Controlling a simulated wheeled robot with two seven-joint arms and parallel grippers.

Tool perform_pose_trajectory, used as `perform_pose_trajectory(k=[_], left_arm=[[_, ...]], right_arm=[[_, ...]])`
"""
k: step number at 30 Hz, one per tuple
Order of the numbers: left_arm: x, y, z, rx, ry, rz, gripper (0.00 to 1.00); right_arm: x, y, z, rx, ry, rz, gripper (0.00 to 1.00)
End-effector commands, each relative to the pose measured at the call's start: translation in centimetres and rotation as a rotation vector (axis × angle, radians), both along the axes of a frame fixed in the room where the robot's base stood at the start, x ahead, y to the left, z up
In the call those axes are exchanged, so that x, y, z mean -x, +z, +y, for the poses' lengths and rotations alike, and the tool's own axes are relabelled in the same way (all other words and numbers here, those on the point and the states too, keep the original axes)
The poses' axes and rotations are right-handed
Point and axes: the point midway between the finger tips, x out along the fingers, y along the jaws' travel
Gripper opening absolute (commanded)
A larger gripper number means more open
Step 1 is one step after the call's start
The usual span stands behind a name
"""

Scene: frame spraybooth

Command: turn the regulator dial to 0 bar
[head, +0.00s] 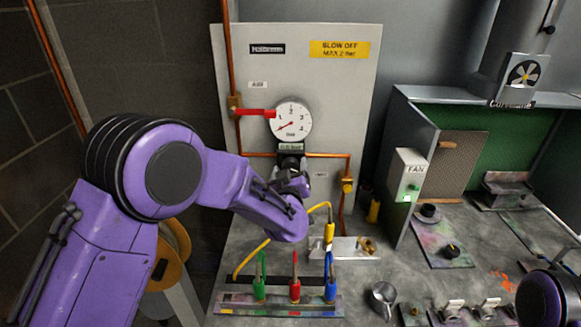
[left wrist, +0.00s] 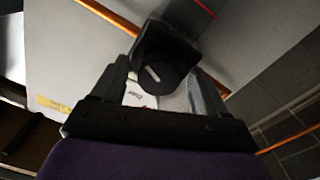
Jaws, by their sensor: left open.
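The regulator dial is a black round knob with a white mark (left wrist: 153,75), facing my left wrist camera. In the head view, the black regulator body (head: 291,147) sits below the gauge, and my gripper hides most of the dial. The round white pressure gauge (head: 293,119) has a red needle pointing to the lower left. My left gripper (head: 290,180) is at the dial; in the left wrist view its open fingers (left wrist: 162,88) stand on either side of the knob. I cannot tell whether they touch it. My right gripper is out of view.
A red-handled valve (head: 256,112) is left of the gauge on the grey panel (head: 345,100). Below stand green, red and blue hose fittings (head: 295,290) and a yellow hose (head: 262,245). A metal cup (head: 383,297) and a fan switch box (head: 409,175) are to the right.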

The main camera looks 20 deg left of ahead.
Motion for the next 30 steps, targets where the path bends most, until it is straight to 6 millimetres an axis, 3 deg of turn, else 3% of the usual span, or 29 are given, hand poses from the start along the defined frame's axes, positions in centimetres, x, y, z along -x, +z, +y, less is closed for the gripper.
perform_pose_trajectory(k=[5,10,11,20,30], left_arm=[[0.0,0.0,0.0,0.000,0.000,0.000,0.74],[0.0,0.0,0.0,0.000,0.000,0.000,0.22],[0.0,0.0,0.0,0.000,0.000,0.000,0.17],[0.0,-0.1,0.0,0.019,0.000,-0.005,0.17],[0.0,-0.5,0.1,0.201,0.002,-0.058,0.17]], right_arm=[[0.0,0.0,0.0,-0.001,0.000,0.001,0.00],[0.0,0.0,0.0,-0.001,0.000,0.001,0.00],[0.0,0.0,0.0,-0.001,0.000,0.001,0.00],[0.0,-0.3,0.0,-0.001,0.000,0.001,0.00],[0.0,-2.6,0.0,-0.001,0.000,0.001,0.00]])
